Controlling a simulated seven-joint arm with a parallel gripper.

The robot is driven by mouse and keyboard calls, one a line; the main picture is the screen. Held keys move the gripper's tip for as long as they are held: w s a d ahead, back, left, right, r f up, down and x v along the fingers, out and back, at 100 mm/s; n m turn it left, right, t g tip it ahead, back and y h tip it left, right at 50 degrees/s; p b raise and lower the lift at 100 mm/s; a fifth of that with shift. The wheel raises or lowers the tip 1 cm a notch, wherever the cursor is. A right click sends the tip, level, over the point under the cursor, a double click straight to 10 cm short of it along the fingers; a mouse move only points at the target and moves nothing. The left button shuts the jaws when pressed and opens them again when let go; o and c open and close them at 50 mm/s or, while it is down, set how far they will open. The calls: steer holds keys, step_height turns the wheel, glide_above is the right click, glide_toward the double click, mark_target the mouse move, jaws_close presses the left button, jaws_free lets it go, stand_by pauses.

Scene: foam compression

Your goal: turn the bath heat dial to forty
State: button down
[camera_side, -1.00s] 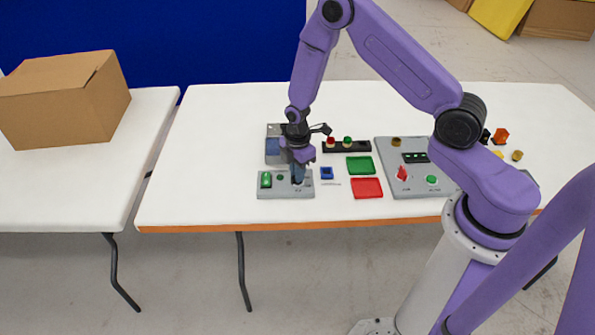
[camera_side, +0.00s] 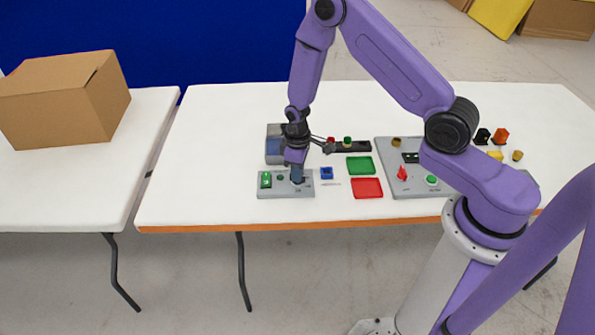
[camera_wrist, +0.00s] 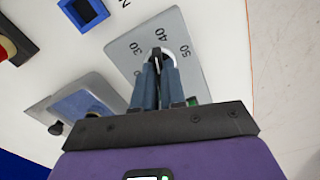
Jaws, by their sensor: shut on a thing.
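The grey control panel (camera_side: 266,193) lies near the table's front edge; it also shows in the wrist view (camera_wrist: 190,78). Its heat dial (camera_wrist: 158,52) has the printed marks 30, 40 and 50 around its far side. My gripper (camera_side: 297,181) points straight down over the right part of the panel. In the wrist view its fingers (camera_wrist: 158,66) are closed together on the dial and hide most of it. Which mark the dial's pointer faces is hard to tell. The water bath (camera_side: 273,147), a grey box with a blue inside, stands behind the panel and shows in the wrist view (camera_wrist: 88,104).
The panel also carries a green switch (camera_side: 265,180). A small blue square holder (camera_side: 327,173), a green tray (camera_side: 360,165) and a red tray (camera_side: 367,188) lie to the right. A dark rack (camera_side: 360,147) with colored knobs stands behind them. The table's left part is clear.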

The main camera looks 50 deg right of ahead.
steer(key=shift+m, duration=1.2)
steer(key=c, duration=1.2)
jaws_free()
step_height(320, 180, up, 17)
steer(key=shift+r, duration=0.2)
